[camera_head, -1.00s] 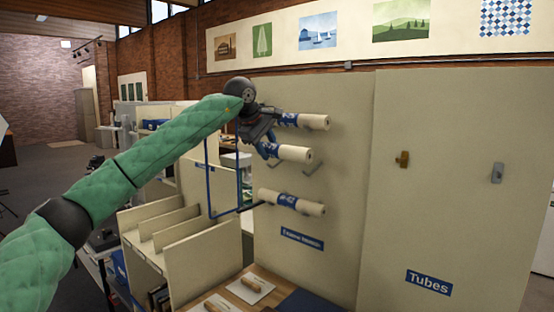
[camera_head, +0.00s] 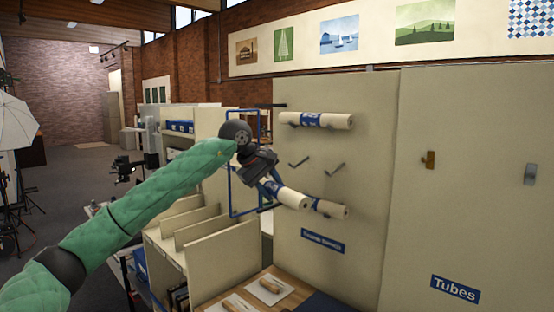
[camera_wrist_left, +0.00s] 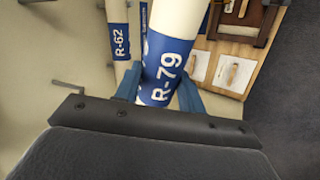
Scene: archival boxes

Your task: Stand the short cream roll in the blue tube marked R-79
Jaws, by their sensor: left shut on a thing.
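My left gripper (camera_head: 267,181) is shut on a cream roll (camera_head: 293,199) with a blue band. In the left wrist view this band reads R-79 (camera_wrist_left: 166,72), with the gripper's blue fingers (camera_wrist_left: 160,90) on either side. The roll is tilted, its free end pointing down and right, in front of the pegboard-like panel and clear of the empty hooks. I cannot make out a separate blue tube. My right gripper is not in view.
Another banded roll (camera_head: 285,119) rests at the top of the cream panel (camera_head: 365,225). Two bare hooks (camera_head: 300,163) stick out below it. A divided cream rack (camera_head: 215,250) and a wooden board (camera_head: 290,284) with small pieces stand below. A panel labelled Tubes (camera_head: 455,289) is at right.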

